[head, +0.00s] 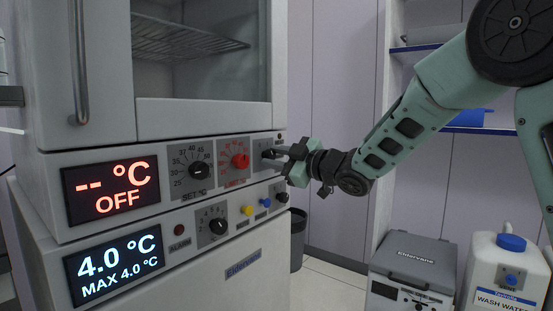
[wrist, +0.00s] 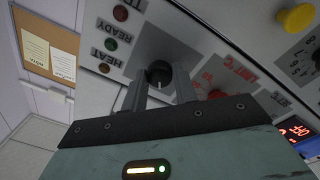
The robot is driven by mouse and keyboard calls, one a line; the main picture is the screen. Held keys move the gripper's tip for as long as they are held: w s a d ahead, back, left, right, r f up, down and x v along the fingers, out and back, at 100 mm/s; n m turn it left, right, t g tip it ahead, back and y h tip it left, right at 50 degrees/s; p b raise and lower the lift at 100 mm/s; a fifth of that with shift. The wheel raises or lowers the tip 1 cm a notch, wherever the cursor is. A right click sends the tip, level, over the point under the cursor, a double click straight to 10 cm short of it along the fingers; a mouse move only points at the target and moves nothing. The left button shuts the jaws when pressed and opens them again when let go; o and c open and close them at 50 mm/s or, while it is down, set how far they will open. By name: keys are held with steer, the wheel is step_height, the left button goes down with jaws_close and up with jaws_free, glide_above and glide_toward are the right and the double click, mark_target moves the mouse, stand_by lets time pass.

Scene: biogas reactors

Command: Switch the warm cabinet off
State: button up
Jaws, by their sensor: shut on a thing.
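The warm cabinet (head: 150,137) stands at the left in the head view, its glass door shut. Its upper display (head: 117,189) reads "-- °C OFF" in red. On its panel are a black SET °C dial (head: 198,171), a red dial (head: 240,161) and, at the right end, a black switch knob on a grey plate. My gripper (head: 277,154) reaches it from the right and partly hides it. In the wrist view my gripper (wrist: 160,84) has one finger on each side of the black switch knob (wrist: 158,72) and is shut on it. The knob carries a pale pointer mark.
Below, a second unit's display (head: 114,267) reads 4.0 °C, beside a dial (head: 218,226), coloured buttons and another black knob (head: 282,197). A grey box (head: 412,262) and a wash water canister (head: 498,270) stand at the lower right. READY and HEAT lamps (wrist: 105,68) sit near my gripper.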

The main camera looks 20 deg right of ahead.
steer(key=o, duration=1)
steer(key=shift+c, duration=0.2)
steer(key=p+v, duration=0.3)
steer(key=v, duration=1.4)
steer(key=shift+s, duration=0.2)
steer(key=shift+f, duration=0.15)
